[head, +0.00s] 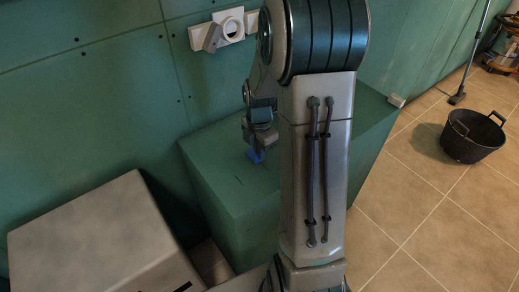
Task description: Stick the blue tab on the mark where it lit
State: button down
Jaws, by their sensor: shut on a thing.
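My gripper (258,147) is shut on the blue tab (256,156) and points down. The tab shows as a small blue piece below the fingers, over the top of the green block (217,180). I cannot tell whether the tab touches that surface. A short dark line mark (239,181) shows on the block's top, in front of and to the left of the tab. No mark is seen lit. My arm hides the middle and part of the right side of the block's top.
White fittings (229,27), one with a round ring, are on the green wall behind. A small pale piece (397,100) is at the block's right edge. A grey box (98,240) stands at the lower left. A black bucket (470,137) stands on the tiled floor.

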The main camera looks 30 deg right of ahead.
jog(key=c, duration=1.4)
grip_release()
jog(key=shift+c, duration=0.2)
jog(key=shift+r, duration=0.1)
notch_tip(320, 180, up, 14)
jog(key=shift+p, duration=0.35)
jog(key=s+a+r+m+t+p, duration=0.1)
jog(key=s+a+m, duration=0.4)
jog(key=m, duration=0.5)
jog(key=s+a+r+m+t, duration=0.1)
jog(key=s+a+m, duration=0.4)
jog(key=s+m, duration=0.5)
jog(key=shift+s+r+t+p, duration=0.15)
jog(key=shift+r+t+p, duration=0.15)
jog(key=shift+t+p, duration=0.1)
